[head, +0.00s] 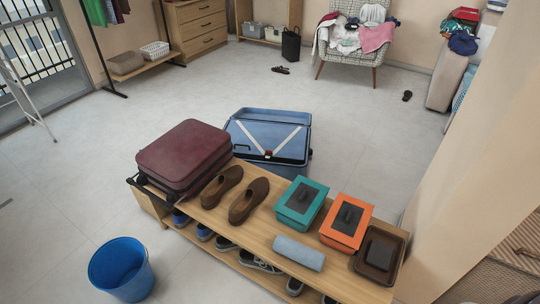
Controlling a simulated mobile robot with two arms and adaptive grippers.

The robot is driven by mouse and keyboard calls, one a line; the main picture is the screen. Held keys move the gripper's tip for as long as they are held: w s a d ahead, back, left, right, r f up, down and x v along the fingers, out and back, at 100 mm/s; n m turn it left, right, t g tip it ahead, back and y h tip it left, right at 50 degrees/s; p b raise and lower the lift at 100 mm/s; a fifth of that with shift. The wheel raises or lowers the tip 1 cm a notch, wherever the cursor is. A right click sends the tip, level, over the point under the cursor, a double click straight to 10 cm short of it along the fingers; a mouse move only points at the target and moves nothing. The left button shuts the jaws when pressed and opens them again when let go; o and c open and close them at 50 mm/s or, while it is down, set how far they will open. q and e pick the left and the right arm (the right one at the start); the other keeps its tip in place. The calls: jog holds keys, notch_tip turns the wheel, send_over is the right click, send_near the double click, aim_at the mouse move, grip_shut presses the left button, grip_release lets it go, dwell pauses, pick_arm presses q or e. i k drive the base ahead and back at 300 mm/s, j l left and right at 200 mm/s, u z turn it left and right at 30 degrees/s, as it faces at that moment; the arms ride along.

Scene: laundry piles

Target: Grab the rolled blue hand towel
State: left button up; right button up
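The rolled blue hand towel (299,252) is a pale blue cylinder. It lies on its side on top of the wooden shoe bench (213,222), near the bench's front edge. It is in front of the teal box and the orange box, with bare wood around it. Nothing covers it. Neither of my grippers is in the head view.
On the bench are a maroon suitcase (184,157), brown shoes (249,200), a teal box (301,202), an orange box (346,222) and a dark brown tray (402,254). A blue bucket (121,270) stands at front left. An open blue suitcase (268,136) lies behind.

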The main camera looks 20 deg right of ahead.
aim_at(305, 255)
jog(key=z, duration=0.85)
